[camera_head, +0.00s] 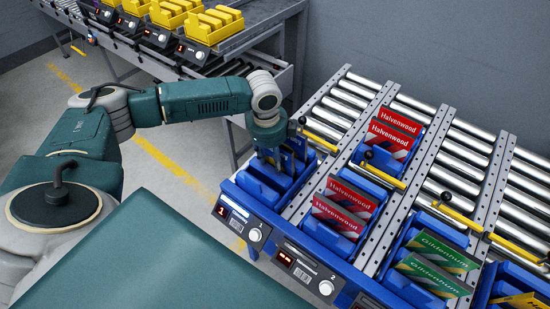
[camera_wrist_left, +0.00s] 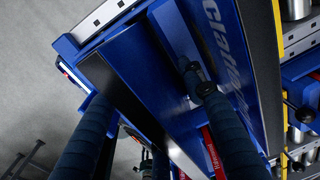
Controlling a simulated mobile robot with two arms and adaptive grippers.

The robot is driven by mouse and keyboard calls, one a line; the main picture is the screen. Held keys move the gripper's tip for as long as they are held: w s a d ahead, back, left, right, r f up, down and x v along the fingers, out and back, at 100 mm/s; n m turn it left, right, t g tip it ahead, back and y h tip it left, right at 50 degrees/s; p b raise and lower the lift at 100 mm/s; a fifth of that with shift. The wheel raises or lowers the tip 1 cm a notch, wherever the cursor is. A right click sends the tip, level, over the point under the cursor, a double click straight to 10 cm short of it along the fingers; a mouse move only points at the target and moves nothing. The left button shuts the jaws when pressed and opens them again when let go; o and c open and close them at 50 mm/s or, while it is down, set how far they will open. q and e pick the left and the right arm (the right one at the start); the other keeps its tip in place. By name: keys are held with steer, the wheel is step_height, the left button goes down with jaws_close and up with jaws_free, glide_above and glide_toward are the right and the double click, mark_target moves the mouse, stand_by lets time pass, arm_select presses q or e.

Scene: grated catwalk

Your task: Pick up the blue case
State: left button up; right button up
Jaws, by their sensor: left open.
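The blue case (camera_head: 289,161) stands in a blue bin (camera_head: 254,189) at the near left end of the roller lanes, partly hidden by my left gripper (camera_head: 272,160). In the left wrist view the case (camera_wrist_left: 222,48) shows a broad blue face with large pale lettering starting "Cla". My left gripper (camera_wrist_left: 145,88) is open, with its two fingers apart and reaching down into the bin. One finger crosses in front of the case's blue face. Whether the fingers touch the case cannot be told. My right gripper is not in view.
Red Halvenwood cases (camera_head: 345,205) stand in neighbouring bins, and green Gildenhum cases (camera_head: 437,265) stand farther right. Yellow stop bars (camera_head: 383,175) with black knobs cross the rollers. A rack with yellow bins (camera_head: 205,25) stands behind my arm. Floor is clear at left.

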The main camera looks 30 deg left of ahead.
arm_select(q)
jaws_close()
